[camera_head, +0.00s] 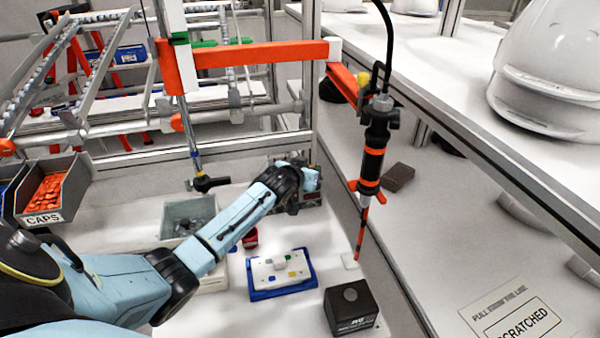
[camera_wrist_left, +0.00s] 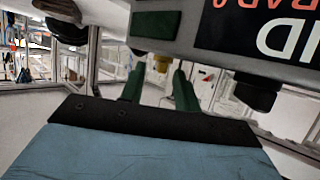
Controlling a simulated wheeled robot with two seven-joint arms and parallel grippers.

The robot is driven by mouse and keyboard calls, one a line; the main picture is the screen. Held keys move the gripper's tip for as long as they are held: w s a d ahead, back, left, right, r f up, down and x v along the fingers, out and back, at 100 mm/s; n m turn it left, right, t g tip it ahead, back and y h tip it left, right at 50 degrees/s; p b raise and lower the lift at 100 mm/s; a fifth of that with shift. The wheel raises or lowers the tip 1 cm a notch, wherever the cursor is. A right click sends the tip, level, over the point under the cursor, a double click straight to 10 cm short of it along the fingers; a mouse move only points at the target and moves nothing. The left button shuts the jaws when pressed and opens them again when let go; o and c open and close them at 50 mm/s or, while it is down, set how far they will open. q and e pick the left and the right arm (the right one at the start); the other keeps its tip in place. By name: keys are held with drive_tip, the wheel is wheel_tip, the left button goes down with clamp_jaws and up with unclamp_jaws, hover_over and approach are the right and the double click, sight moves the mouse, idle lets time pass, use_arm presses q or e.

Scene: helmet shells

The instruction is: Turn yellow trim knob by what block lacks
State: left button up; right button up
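My left arm reaches across the table to a grey device (camera_head: 309,198) at the back, where its gripper (camera_head: 305,177) is small and partly hidden. In the left wrist view, my left gripper (camera_wrist_left: 159,69) has its two dark green fingers apart. A white block (camera_head: 265,272) with several small coloured squares and a pale raised piece sits in a blue tray (camera_head: 284,289). My right gripper is not in view.
A black box (camera_head: 350,307) with a round top stands right of the tray. A grey bin (camera_head: 188,214) and a red item (camera_head: 250,238) lie near my arm. An orange-black tool (camera_head: 374,150) hangs at right. A black knob (camera_wrist_left: 258,94) sits right of the yellow one.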

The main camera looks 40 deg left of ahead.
use_arm(q)
drive_tip(key=v, duration=1.3)
